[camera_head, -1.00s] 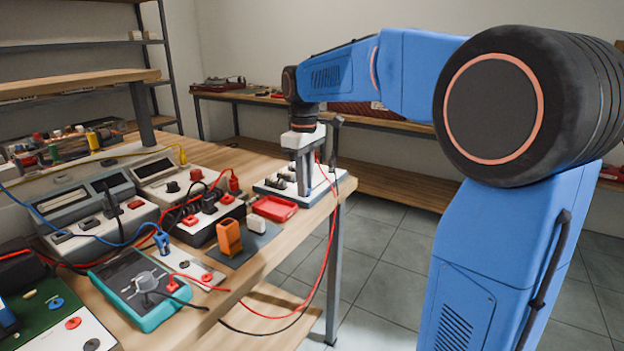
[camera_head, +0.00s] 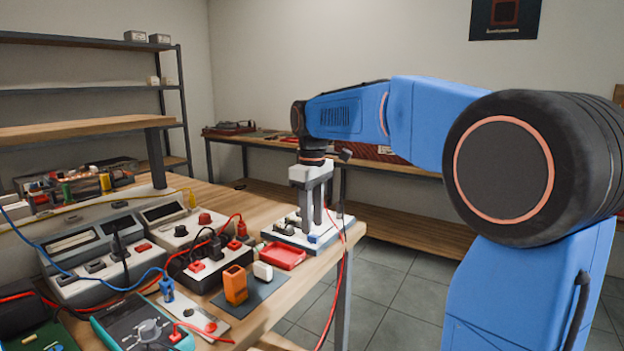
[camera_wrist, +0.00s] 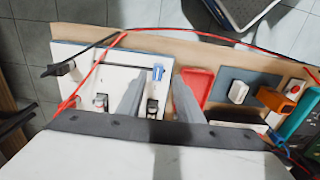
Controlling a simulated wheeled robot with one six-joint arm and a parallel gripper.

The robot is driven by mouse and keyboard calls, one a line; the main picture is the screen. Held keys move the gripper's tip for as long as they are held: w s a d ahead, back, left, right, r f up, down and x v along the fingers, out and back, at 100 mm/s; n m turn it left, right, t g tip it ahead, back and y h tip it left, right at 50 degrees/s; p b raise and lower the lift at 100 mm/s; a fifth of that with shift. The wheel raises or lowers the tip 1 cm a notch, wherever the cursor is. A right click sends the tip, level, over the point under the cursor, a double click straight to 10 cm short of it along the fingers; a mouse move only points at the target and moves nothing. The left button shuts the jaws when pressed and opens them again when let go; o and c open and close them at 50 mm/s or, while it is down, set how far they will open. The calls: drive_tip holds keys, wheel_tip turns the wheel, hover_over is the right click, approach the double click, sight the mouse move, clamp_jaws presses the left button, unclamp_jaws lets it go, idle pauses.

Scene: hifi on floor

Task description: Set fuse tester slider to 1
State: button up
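The likely fuse tester is a white board (camera_head: 338,226) at the bench's far right corner, also in the wrist view (camera_wrist: 88,72). It carries a small blue piece (camera_wrist: 157,72), perhaps the slider knob, also visible in the head view (camera_head: 313,239). Black-and-white parts (camera_wrist: 152,108) sit below the blue piece in the wrist view. My gripper (camera_head: 312,222) points down over the board. Its two grey fingers (camera_wrist: 158,82) are apart, with the blue piece showing in the gap between their tips. I cannot tell whether they touch it. No scale marks are readable.
A red tray (camera_head: 284,257) lies close beside the board. An orange block (camera_head: 235,285) and a white block (camera_head: 263,271) sit on a grey mat. Red and black cables cross the board's edge. Meters (camera_head: 108,262) crowd the bench's left.

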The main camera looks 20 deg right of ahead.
sight(312, 236)
wheel_tip(312, 236, up, 14)
idle(0.4)
drive_tip(key=shift+s, duration=0.1)
idle(0.3)
drive_tip(key=s+d+f+m+t, duration=0.1)
drive_tip(key=s+f+m+t, duration=0.3)
drive_tip(key=s+f, duration=2.5)
drive_tip(key=s+m, duration=0.1)
drive_tip(key=m, duration=0.2)
drive_tip(key=shift+d+f+t, duration=0.2)
drive_tip(key=shift+d+t, duration=0.05)
drive_tip(key=shift+t, duration=0.15)
idle(1.4)
